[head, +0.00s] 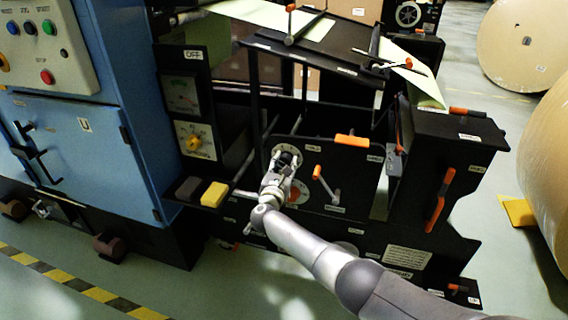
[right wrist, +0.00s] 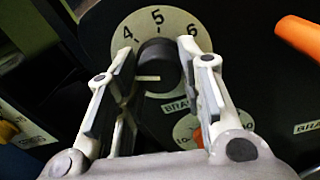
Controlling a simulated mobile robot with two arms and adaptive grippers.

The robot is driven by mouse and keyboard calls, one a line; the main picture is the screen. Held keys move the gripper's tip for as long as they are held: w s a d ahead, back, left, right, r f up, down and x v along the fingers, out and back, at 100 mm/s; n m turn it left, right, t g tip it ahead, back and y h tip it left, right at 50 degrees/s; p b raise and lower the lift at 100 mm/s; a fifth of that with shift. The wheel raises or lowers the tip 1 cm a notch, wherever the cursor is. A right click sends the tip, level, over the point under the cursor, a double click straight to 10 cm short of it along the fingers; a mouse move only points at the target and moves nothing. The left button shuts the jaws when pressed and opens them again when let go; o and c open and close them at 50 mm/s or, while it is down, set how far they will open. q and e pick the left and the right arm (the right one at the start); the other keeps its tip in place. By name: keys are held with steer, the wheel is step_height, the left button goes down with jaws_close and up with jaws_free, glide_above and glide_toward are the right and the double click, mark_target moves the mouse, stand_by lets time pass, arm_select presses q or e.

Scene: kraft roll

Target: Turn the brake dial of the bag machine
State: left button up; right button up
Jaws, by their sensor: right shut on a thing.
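The brake dial is a black round knob (right wrist: 158,64) on a pale scale plate (right wrist: 158,19) with the numbers 4, 5 and 6 along its upper part. A white line shows on the knob, lying roughly level. In the head view the dial plate (head: 291,148) sits on the black front panel of the bag machine (head: 350,165). My right gripper (head: 281,167) is at the dial, shut on the knob with one finger on each side. The lower part of the plate is partly hidden by the gripper. My left gripper is not in view.
A smaller dial with an orange part (right wrist: 197,137) sits just below. An orange-knobbed crank (head: 325,184) and an orange handle (head: 352,141) are close on the right. A yellow block (head: 214,194) juts out on the left. Large paper rolls (head: 548,165) stand at right.

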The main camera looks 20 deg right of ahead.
steer(key=shift+f, duration=0.15)
steer(key=o, duration=1.1)
steer(key=shift+c, duration=0.2)
steer(key=shift+s, duration=0.1)
steer(key=v, duration=1.2)
